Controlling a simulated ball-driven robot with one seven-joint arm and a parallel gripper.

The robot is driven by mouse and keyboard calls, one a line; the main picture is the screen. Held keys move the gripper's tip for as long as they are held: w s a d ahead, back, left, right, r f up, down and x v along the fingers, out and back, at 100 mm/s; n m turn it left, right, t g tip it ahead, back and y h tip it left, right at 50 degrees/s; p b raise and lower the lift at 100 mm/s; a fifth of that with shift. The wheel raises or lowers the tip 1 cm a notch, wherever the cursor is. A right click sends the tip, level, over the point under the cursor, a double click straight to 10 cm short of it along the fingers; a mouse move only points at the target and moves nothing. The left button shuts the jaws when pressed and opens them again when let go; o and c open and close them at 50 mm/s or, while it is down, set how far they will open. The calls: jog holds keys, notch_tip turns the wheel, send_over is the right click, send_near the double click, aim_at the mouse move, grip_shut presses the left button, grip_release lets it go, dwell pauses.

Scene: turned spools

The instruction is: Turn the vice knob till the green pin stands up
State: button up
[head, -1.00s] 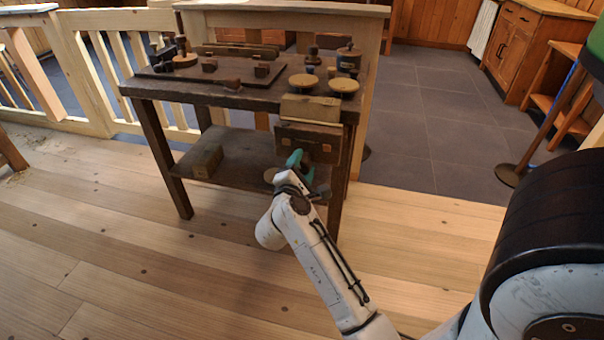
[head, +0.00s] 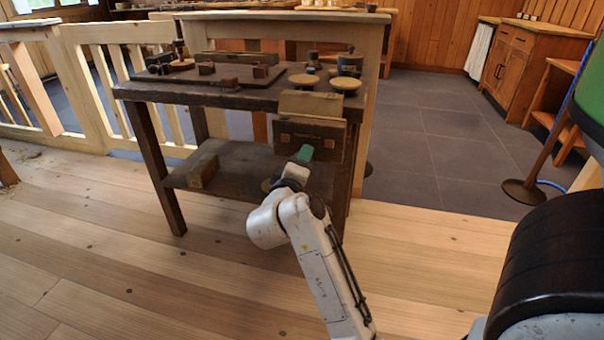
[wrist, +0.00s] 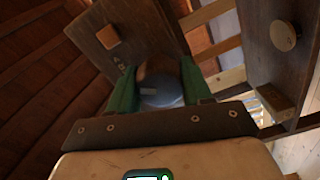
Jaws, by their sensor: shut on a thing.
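The vice is on the front right of the workbench, with a pale wooden block (head: 311,104) above a dark jaw board (head: 322,138). My gripper (head: 304,153) shows as a small green tip just in front of the dark board. In the wrist view its two green fingers (wrist: 160,90) stand on either side of a round dark vice knob with a blue-grey part (wrist: 162,100), and are shut on it. A small pale mark shows on the knob. I cannot tell whether it is the green pin. My arm hides the knob in the head view.
The dark workbench (head: 215,95) carries several turned pieces and round-topped spools (head: 345,84). A wooden block (head: 203,171) lies on its lower shelf. A railing (head: 95,85) stands behind at left. The plank floor in front is clear. A post with a round foot (head: 520,191) stands at right.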

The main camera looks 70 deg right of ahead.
jog(key=shift+s+f+m+b, duration=0.15)
jog(key=shift+f+m+b, duration=0.05)
jog(key=shift+m+b, duration=0.7)
jog(key=o, duration=1)
jog(key=shift+r, duration=0.1)
jog(key=shift+o, duration=0.2)
jog(key=a+p, duration=0.1)
jog(key=a, duration=1)
jog(key=shift+s+p, duration=0.35)
jog(key=shift+s, duration=0.05)
jog(key=shift+d, duration=0.1)
